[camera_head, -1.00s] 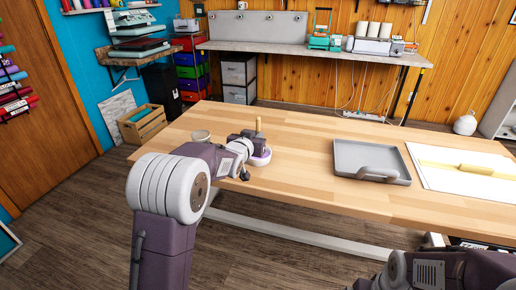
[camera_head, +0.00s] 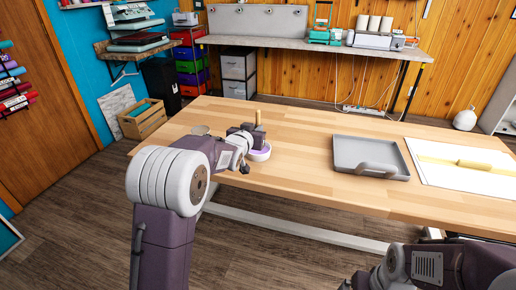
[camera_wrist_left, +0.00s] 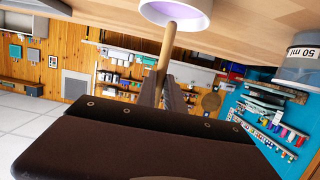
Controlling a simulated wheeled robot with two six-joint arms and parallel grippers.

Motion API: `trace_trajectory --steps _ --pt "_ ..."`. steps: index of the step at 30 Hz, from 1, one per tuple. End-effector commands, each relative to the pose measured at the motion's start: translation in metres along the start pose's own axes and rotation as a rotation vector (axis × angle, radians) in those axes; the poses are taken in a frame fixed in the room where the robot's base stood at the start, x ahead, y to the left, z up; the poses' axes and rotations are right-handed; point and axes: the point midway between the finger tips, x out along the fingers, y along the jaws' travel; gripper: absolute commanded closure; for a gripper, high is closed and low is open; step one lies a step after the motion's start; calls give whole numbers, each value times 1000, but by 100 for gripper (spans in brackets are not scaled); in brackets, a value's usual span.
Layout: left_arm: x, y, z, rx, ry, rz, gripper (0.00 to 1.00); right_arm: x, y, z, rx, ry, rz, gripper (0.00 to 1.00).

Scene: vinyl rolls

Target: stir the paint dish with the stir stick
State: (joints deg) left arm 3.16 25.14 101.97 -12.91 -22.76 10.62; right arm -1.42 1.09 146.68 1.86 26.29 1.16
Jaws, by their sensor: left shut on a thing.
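The stir stick (camera_head: 258,117) is a thin wooden rod, standing about upright. My left gripper (camera_head: 245,131) is shut on it; the fingers (camera_wrist_left: 166,92) close around the stick in the left wrist view. The stick's far end reaches into the paint dish (camera_head: 261,154), a round white dish with purple paint, which also shows at the top of the left wrist view (camera_wrist_left: 191,22). Whether the tip touches the dish bottom is hidden.
A small cup (camera_head: 200,130) stands left of the dish, partly behind my left arm; a container marked 50 ml (camera_wrist_left: 297,66) shows in the left wrist view. A grey tray (camera_head: 345,147) and a white board (camera_head: 440,180) lie to the right on the wooden table (camera_head: 300,130).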

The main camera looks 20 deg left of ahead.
Motion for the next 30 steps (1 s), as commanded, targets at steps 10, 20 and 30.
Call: trace_trajectory --steps 10,20,30 --pt "-9 0 -33 -1 2 0 100 -30 -1 -3 0 0 0 0" --pt "-13 0 -49 0 1 0 100 -43 -1 -4 0 0 0 0" --pt "-13 0 -48 0 0 0 100 -43 -1 -4 0 0 0 0"
